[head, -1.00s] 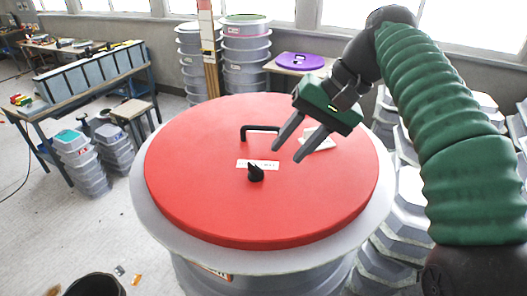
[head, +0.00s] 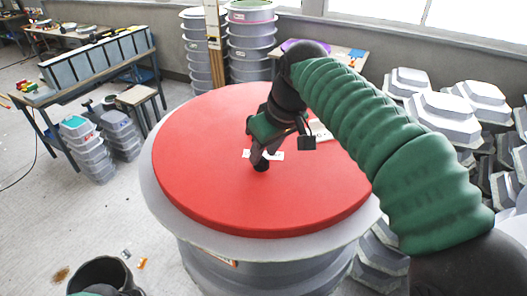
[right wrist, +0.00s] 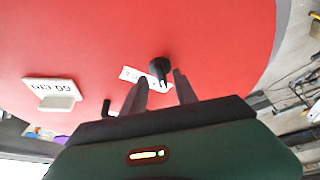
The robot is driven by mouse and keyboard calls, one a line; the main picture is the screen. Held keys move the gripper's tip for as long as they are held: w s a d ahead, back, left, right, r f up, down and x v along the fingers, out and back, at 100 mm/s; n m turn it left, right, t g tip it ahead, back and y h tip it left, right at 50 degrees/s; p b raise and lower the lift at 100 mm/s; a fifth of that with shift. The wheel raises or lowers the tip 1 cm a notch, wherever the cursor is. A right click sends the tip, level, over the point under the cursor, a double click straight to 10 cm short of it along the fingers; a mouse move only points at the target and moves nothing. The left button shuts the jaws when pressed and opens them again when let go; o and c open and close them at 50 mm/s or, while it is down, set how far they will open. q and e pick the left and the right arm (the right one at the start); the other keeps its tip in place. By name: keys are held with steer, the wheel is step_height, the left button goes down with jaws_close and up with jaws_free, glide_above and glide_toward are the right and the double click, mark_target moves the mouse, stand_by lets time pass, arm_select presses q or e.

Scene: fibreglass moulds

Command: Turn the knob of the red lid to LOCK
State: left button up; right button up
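The red lid (head: 200,170) lies flat on a large grey round mould, with a dark knob (head: 261,166) in front of a white label (head: 278,155). In the right wrist view the knob (right wrist: 160,68) stands just beyond the fingertips, roughly in the gap between them. My right gripper (head: 262,154) reaches down over the lid, close to the knob. The right wrist view shows its fingers (right wrist: 158,80) apart, with nothing gripped. The label's lettering is too small to read. My left gripper is not in view.
A white sign piece (right wrist: 51,90) stands on the lid, beside a black handle (right wrist: 107,108) partly hidden by the gripper. Stacked grey moulds (head: 440,110) fill the right side. Stacked tubs (head: 250,45) stand behind.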

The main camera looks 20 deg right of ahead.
steer(key=shift+w+a+f, duration=0.2)
steer(key=shift+a+f, duration=0.35)
steer(key=shift+f, duration=0.2)
steer(key=shift+d, duration=0.15)
steer(key=shift+c, duration=0.2)
steer(key=shift+d, duration=0.4)
jaws_close()
steer(key=shift+a, duration=0.1)
